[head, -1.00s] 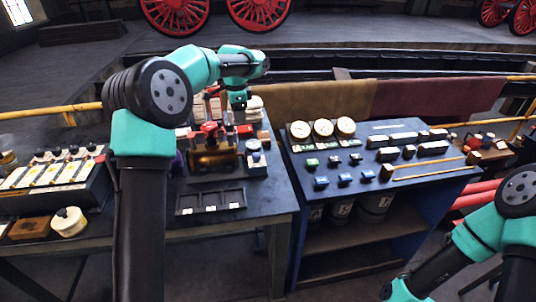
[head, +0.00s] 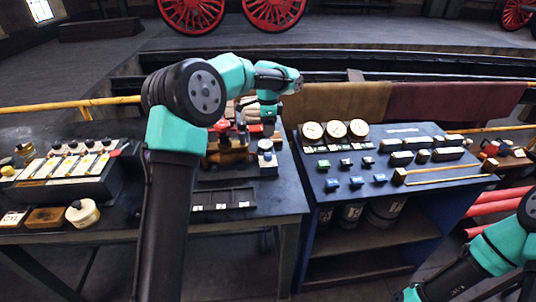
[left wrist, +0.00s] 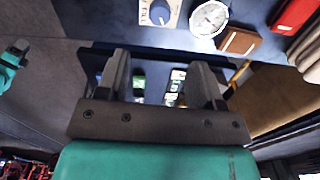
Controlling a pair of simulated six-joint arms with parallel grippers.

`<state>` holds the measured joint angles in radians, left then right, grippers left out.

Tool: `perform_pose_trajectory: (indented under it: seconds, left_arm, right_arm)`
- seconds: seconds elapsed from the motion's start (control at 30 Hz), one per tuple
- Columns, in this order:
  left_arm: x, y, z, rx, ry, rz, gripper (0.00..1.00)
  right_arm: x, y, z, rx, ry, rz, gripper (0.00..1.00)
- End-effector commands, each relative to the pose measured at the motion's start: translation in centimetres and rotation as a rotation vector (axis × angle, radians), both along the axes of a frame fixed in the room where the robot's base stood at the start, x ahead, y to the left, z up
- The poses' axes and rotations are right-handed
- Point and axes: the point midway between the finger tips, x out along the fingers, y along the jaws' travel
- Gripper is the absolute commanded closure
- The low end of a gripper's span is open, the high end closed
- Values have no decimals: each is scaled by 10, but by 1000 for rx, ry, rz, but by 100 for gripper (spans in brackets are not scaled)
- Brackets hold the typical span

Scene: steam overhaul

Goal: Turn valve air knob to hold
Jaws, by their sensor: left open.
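A brass and red valve assembly (head: 227,148) stands left of the knob. A dark compartment tray (head: 224,194) lies in front. A blue gauge panel (head: 400,205) stands to the right. A white round gauge (left wrist: 209,18) is beside the knob in the left wrist view.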

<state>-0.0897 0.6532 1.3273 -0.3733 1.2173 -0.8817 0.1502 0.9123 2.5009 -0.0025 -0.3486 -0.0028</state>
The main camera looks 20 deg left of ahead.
Motion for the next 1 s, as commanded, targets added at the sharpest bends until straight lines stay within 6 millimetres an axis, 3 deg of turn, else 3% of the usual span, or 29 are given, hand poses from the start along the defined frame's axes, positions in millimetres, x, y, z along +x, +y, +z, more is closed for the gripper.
perform_pose_trajectory:
  seconds: [0.6, 0.8, 1.0]
  left_arm:
    - [-1, 0, -105, 0, 3, 1, 39]
    - [0, 0, -123, 0, 1, 1, 39]
    - [0, 0, -127, 0, 0, 1, 39]
  right_arm:
    - [0, 0, 0, 0, 0, 0, 57]
    - [0, 0, 0, 0, 0, 0, 57]
    - [0, 0, 0, 0, 0, 0, 57]
